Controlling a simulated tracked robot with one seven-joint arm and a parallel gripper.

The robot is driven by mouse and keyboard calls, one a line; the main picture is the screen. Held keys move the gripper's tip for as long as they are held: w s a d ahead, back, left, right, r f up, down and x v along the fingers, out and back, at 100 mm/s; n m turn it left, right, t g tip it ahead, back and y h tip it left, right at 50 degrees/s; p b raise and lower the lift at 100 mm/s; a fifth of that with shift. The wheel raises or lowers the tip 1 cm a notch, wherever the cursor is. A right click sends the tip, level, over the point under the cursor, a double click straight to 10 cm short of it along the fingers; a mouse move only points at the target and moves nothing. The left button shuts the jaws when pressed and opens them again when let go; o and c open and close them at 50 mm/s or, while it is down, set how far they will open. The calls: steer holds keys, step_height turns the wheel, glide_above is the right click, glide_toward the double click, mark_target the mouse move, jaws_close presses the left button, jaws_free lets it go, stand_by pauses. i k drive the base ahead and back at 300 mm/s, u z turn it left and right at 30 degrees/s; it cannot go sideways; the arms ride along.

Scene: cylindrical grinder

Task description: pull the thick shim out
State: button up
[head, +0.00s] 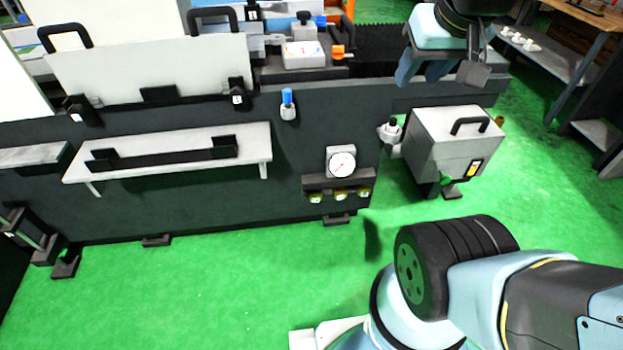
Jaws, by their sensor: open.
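My gripper (440,74) hangs at the upper right of the head view, over the right end of the grinder's dark bed. Its two fingers are spread apart and nothing shows between them. I cannot make out for certain which part is the thick shim. An orange piece (338,51) stands on the grinder's table, left of my gripper and apart from it. Beside it is a pale block (304,55) with small markings and a dark knob on top.
The grinder's dark front (230,210) carries a shelf (190,150), a dial gauge (341,162) and a blue-capped fitting (287,103). A grey box (455,145) with a handle stands below my gripper. White guards rise at the left. Green floor is open in front.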

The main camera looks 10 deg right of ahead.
mark_target(314, 196)
steer(key=z, duration=1.2)
steer(key=i, duration=0.1)
steer(key=u, duration=2.8)
steer(key=k, duration=1.5)
steer(key=z, duration=0.45)
steer(key=i, duration=1)
